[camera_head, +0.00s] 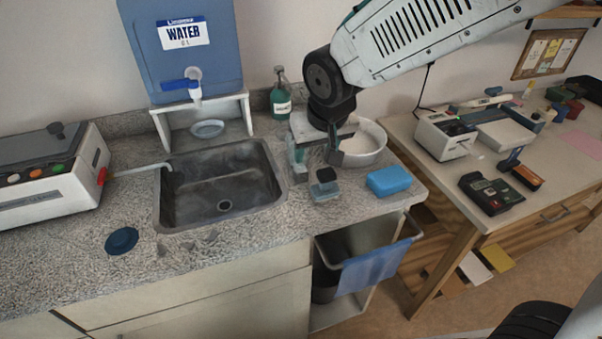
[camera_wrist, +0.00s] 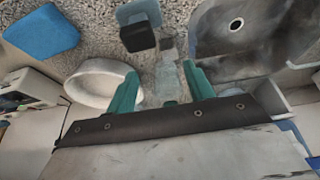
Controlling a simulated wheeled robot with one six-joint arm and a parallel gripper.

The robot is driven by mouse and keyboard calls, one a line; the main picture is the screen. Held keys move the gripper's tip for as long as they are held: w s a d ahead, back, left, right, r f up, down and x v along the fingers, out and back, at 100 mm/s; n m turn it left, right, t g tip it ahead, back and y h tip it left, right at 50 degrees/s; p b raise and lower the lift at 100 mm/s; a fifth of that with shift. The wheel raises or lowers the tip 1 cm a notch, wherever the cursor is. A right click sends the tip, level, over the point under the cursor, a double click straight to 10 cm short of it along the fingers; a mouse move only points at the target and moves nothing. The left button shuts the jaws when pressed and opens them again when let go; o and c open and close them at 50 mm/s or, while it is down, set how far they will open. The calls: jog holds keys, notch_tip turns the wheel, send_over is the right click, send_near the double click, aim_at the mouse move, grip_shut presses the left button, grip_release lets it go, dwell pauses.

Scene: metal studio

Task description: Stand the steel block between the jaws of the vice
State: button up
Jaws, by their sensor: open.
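My gripper (camera_wrist: 160,71) is open, with its two green fingers pointing down over the counter between the sink and the white bowl. It also shows in the head view (camera_head: 316,160). A small pale grey, stepped object (camera_wrist: 168,72) shows between and beyond the fingers; whether they touch it I cannot tell. Next to it is a small blue-grey piece with a dark block-like part (camera_wrist: 138,38), also seen in the head view (camera_head: 324,182). I cannot tell surely which of these is the steel block or the vice. The gripper hides part of this area in the head view.
The sink (camera_head: 222,190) is left of my gripper, and a blue sponge (camera_head: 389,180) lies to the right. The white bowl (camera_head: 365,152) and a green bottle (camera_head: 281,92) stand behind. A blue cloth (camera_head: 372,267) hangs below the counter edge. A wooden workbench (camera_head: 440,178) is at right.

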aim_at(300, 168)
jog(key=x, duration=0.3)
jog(key=a+x, duration=0.1)
jog(key=x, duration=0.2)
jog(key=a+x, duration=0.1)
jog(key=x, duration=0.1)
jog(key=shift+w+f, duration=0.15)
jog(key=shift+w, duration=0.4)
grip_shut()
